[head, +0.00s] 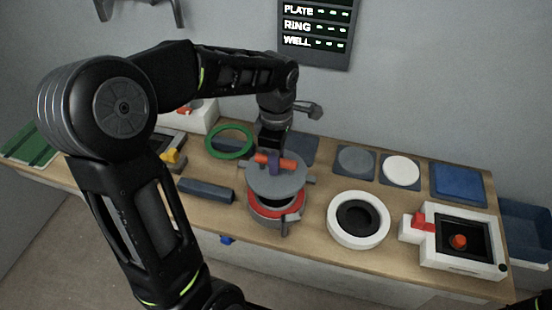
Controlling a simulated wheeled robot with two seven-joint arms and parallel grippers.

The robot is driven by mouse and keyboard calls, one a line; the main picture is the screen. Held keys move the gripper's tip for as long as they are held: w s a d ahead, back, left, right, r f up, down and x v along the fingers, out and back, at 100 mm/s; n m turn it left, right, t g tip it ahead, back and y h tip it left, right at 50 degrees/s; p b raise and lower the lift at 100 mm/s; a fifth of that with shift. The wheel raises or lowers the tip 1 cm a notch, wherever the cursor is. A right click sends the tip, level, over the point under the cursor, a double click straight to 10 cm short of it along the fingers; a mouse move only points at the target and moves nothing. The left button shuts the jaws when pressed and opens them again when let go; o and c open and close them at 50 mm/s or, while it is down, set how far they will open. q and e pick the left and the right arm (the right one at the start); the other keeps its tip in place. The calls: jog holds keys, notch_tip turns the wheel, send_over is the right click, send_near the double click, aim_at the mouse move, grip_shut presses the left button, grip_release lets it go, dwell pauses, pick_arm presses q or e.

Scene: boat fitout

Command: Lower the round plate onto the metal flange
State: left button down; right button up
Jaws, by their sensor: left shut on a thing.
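My left gripper (272,152) comes down from above and is shut on this handle. The plate hangs over the metal flange (268,212), a grey round body with a red ring (291,211) on top. A dark opening shows between plate and ring at the front, so they look apart there; the plate hides the back of the flange. My right gripper is not in view.
A green ring (229,141) lies behind left, a dark bar (206,190) at left. A white ring-shaped fitting (336,228) stands right of the flange, then a white box (433,254) with red parts. Grey and white discs and a blue pad (458,184) lie along the back.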

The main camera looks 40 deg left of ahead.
pick_arm(q)
jog(key=shift+f+b, duration=1.25)
jog(key=shift+f, duration=0.65)
jog(key=shift+f+b, duration=1.8)
jog(key=shift+f, duration=0.4)
